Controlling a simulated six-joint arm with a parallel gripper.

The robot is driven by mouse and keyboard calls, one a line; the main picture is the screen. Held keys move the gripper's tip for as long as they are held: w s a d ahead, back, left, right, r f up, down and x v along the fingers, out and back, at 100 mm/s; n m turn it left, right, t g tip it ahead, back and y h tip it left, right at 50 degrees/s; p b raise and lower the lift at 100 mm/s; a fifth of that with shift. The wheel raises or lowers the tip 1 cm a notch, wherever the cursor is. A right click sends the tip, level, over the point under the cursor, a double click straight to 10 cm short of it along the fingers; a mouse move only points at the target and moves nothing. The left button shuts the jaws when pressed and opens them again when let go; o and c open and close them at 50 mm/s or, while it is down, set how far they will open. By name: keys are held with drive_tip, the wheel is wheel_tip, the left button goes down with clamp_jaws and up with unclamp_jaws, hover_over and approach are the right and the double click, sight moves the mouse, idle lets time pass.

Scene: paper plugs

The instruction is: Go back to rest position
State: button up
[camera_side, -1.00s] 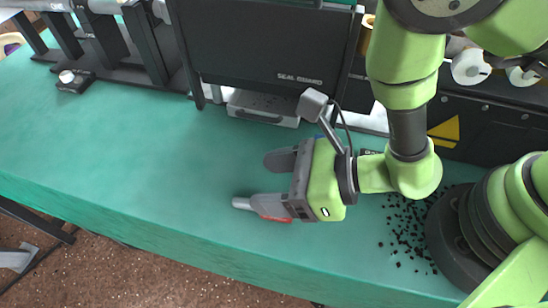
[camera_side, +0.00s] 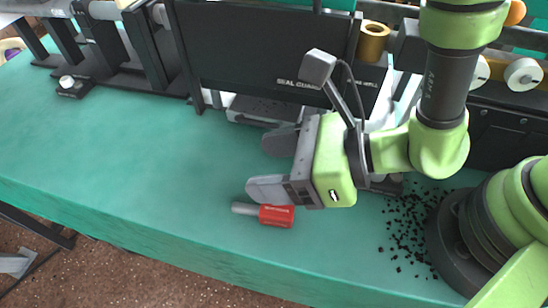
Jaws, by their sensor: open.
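My gripper (camera_side: 268,165) is at the middle of the picture, its two grey fingers spread and pointing left, with nothing between them. A red-handled tool with a grey metal tip (camera_side: 277,215) lies on the green table just below the lower finger in the picture. Its handle is fully in view, its tip points left, and I see a small gap between it and the gripper body. I cannot tell the gripper's exact height above the table.
The green table (camera_side: 120,160) is clear to the left. A black machine with a SEAL GUARD panel (camera_side: 265,55) stands behind the gripper, with a grey tray (camera_side: 262,108) at its foot. Black bits (camera_side: 408,225) are scattered at the right. A small block with a knob (camera_side: 70,84) sits far left.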

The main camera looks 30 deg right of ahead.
wheel_tip(320, 180, up, 11)
drive_tip(key=s+a+n+g+y, duration=0.2)
drive_tip(key=n+g+y, duration=0.2)
drive_tip(key=n+y, duration=0.1)
drive_tip(key=s+d+r+n+g, duration=0.4)
drive_tip(key=s+r+n+g, duration=0.15)
drive_tip(key=n, duration=0.45)
drive_tip(key=d+r+n+t+h, duration=0.2)
drive_tip(key=d+n+t+h, duration=0.6)
drive_tip(key=d, duration=1.2)
drive_tip(key=h, duration=0.4)
drive_tip(key=shift+d+r+h, duration=0.25)
drive_tip(key=shift+d+h, duration=0.1)
drive_tip(key=shift+h, duration=0.05)
